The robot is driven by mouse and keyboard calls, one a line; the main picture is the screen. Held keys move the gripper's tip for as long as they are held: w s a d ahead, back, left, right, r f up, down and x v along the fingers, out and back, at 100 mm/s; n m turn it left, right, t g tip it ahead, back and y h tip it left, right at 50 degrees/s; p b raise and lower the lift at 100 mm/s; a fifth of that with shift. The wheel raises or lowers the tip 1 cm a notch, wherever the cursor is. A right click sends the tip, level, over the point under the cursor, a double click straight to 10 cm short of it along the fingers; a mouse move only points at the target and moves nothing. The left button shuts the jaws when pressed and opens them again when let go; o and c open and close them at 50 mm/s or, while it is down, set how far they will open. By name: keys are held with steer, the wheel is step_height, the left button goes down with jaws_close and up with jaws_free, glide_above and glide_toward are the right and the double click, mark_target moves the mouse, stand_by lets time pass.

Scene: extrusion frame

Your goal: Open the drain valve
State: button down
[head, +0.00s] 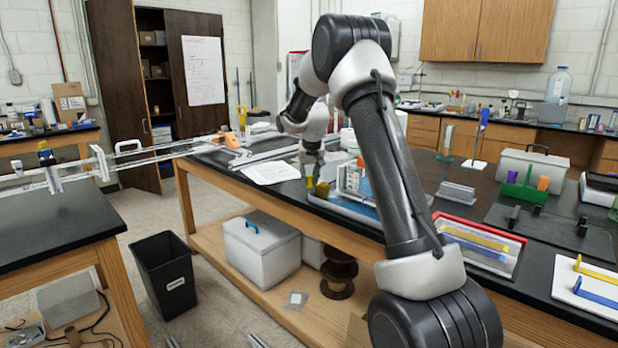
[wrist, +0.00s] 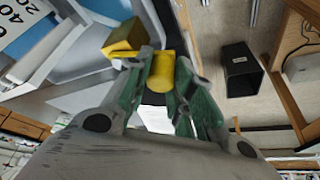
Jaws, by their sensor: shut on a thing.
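A yellow fitting, which appears to be the drain valve, sits at the near left corner of a blue-grey tray (head: 345,208). In the head view its yellow part (head: 321,190) shows just below my wrist. In the wrist view it has a yellow block (wrist: 124,40) beside the tray wall and a short yellow cylinder (wrist: 160,74). My gripper (wrist: 162,62) has its green-padded fingers closed around the cylinder, one on each side. The fingers hide part of the cylinder, and I cannot tell how far the valve is turned. The fingertips are small and mostly hidden in the head view.
The tray stands at the front edge of a black bench (head: 225,160), holding a panel with printed numbers (wrist: 20,22). A black bin (head: 164,275) stands on the floor, left of the bench. A white paper (head: 270,173) and a clear rail assembly lie left of my wrist.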

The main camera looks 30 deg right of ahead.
stand_by(0.4)
steer(key=c, duration=1.2)
jaws_free()
steer(key=shift+c, duration=0.2)
steer(key=v, duration=1.2)
